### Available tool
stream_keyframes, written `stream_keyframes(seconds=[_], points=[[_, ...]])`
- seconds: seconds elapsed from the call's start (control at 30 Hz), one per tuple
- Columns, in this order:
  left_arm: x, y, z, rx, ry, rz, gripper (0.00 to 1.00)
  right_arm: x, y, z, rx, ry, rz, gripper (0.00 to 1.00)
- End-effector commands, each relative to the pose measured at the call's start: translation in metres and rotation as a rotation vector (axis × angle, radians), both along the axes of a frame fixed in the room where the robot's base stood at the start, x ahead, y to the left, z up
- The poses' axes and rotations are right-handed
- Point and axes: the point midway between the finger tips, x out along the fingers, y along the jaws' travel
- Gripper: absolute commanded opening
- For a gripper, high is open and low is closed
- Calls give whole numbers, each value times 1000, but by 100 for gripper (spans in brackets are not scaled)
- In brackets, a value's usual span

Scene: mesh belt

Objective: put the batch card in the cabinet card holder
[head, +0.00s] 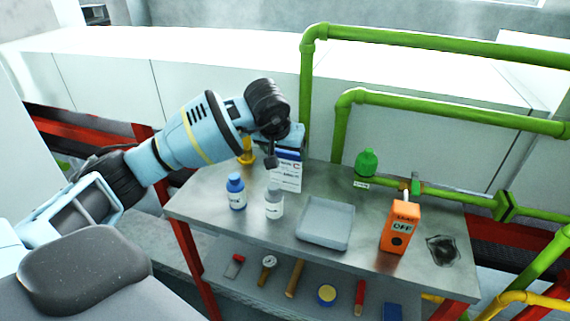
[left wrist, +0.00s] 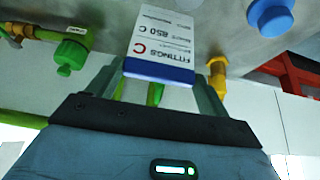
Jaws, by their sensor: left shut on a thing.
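The batch card (head: 287,177) is white with a blue band and a red letter C, and it hangs below my left gripper (head: 288,151) over the back left of the metal table. In the left wrist view the card (left wrist: 163,40) sits between the two fingers of the left gripper (left wrist: 157,82), blue band toward the palm, with "FITTINGS" and "850 C" upside down. The left gripper is shut on it. The fingertips are partly hidden by the wrist in the head view. I cannot make out a cabinet card holder in either view. My right gripper is not in view.
The metal table (head: 358,258) bears a blue bottle (head: 236,192), a white bottle (head: 274,204), a grey tray (head: 326,227) and an orange "OFF" box (head: 400,227). Green pipes (head: 430,102) with a green valve (head: 366,162) run behind.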

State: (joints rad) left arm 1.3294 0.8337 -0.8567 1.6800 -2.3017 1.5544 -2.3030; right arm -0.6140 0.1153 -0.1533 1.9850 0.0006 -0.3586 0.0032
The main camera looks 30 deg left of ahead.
Motion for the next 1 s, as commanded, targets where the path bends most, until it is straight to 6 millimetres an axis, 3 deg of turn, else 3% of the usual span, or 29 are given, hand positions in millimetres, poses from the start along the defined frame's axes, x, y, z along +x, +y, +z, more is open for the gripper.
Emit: stream_keyframes(seconds=[0.4, 0.77, 0.8, 0.93, 1.0], points=[[0, 0, -37, 1, 0, 0, 45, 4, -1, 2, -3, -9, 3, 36], [0, 0, -41, 1, 1, 0, 45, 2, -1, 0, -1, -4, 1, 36], [0, 0, -41, 0, 1, 0, 82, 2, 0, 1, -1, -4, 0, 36], [0, 0, -40, 0, 0, 0, 99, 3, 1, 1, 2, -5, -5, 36], [0, 0, -40, 0, 0, 0, 100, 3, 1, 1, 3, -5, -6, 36]])
